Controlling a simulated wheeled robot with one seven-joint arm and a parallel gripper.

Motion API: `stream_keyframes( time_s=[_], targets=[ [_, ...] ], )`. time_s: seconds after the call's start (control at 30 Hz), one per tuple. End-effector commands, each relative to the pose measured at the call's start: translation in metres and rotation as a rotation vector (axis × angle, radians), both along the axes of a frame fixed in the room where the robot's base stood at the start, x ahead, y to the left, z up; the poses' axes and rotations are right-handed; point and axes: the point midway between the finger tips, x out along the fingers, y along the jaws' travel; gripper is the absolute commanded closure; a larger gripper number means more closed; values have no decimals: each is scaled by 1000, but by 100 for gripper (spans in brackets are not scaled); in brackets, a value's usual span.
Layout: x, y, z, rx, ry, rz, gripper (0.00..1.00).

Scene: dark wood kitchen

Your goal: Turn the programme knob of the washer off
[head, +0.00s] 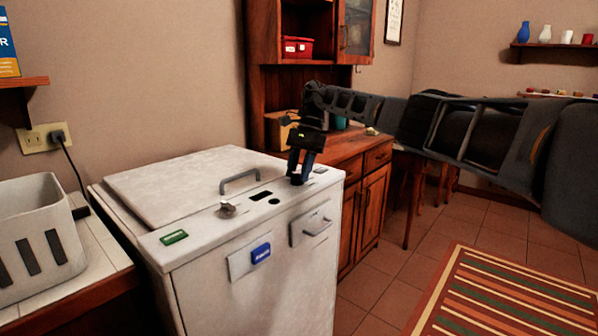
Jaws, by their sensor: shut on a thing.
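A white top-loading washer (120,222) stands in the middle left, with its lid closed. Its top panel runs along the front edge. A small grey knob (227,210) stands near the middle of the panel, apart from my gripper. My gripper (297,179) points down at the right end of the panel, its fingertips at the washer top. It is shut on a small knob there, which the fingers mostly hide. No marking on either knob can be read, so its setting cannot be told.
A grey lid handle (240,181) rises just left of my gripper. A white basket (40,232) stands on the left counter. A wooden cabinet (372,195) stands close behind the washer at right. The tiled floor and striped rug (510,295) are clear.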

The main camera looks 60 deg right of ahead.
Motion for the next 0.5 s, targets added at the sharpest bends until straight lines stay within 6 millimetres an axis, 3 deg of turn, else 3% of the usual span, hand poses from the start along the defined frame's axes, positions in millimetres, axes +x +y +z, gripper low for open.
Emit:
stream_keyframes(
  time_s=[0.4, 0.43, 0.5],
  targets=[
    [2, 0, 2, -4, -7, 7, 90],
    [2, 0, 2, -4, -7, 7, 57],
    [2, 0, 2, -3, -6, 7, 50]
  ],
)
